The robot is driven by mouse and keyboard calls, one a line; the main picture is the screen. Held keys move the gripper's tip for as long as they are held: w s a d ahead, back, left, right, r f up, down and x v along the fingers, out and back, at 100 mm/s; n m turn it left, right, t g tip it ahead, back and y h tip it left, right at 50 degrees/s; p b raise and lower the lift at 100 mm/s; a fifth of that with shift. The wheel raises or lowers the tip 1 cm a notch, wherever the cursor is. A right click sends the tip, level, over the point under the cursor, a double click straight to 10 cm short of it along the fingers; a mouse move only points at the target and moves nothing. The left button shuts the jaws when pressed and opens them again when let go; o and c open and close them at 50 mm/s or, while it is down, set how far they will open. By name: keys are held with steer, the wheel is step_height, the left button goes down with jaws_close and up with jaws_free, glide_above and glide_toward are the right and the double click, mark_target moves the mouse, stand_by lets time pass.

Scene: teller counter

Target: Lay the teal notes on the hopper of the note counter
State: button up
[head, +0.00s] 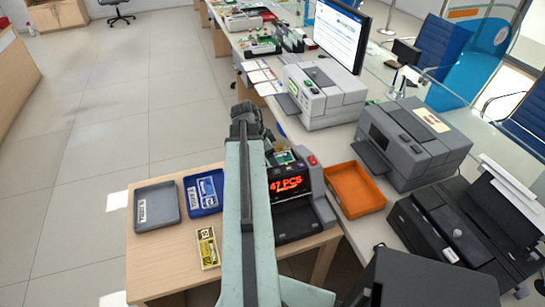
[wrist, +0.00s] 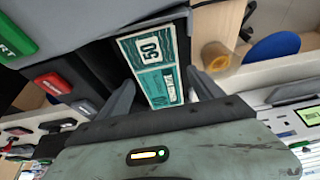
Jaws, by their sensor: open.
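The teal notes (wrist: 155,65), marked 50, lie on the dark hopper of the note counter in the wrist view. A small part of the teal notes (head: 284,158) shows in the head view on top of the note counter (head: 318,190), whose red display reads 47 PCS. My gripper (wrist: 160,77) is open, its two fingers apart on either side of the near end of the notes. I cannot tell whether the fingers touch them. In the head view my arm hides the left part of the counter.
On the wooden table left of the counter are a grey tray (head: 157,222), a blue tray (head: 217,209) holding blue notes, and loose yellow notes (head: 207,247). An orange tray (head: 355,190) sits right of the counter. Grey and black machines crowd the counter on the right.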

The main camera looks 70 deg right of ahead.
steer(key=shift+r+p, duration=0.45)
steer(key=p+v, duration=1)
steer(key=v, duration=0.1)
steer(key=shift+r, duration=0.2)
steer(key=shift+a, duration=0.15)
steer(key=w+a+f+n+t, duration=0.1)
steer(key=w+a+n+t, duration=0.2)
steer(key=w+a+n, duration=1.35)
steer(key=w+a+n+y, duration=0.1)
steer(key=w+a+n, duration=0.3)
steer(key=a, duration=0.8)
steer(key=w+a+n+y, duration=0.1)
steer(key=w+a+n, duration=0.2)
steer(key=a, duration=1)
steer(key=w+a+n, duration=0.4)
steer(key=w+a, duration=0.4)
steer(key=a, duration=0.4)
steer(key=shift+w+f+n+t+y, duration=0.15)
steer(key=shift+f+n+t+y, duration=0.15)
steer(key=shift+f+n+y, duration=0.1)
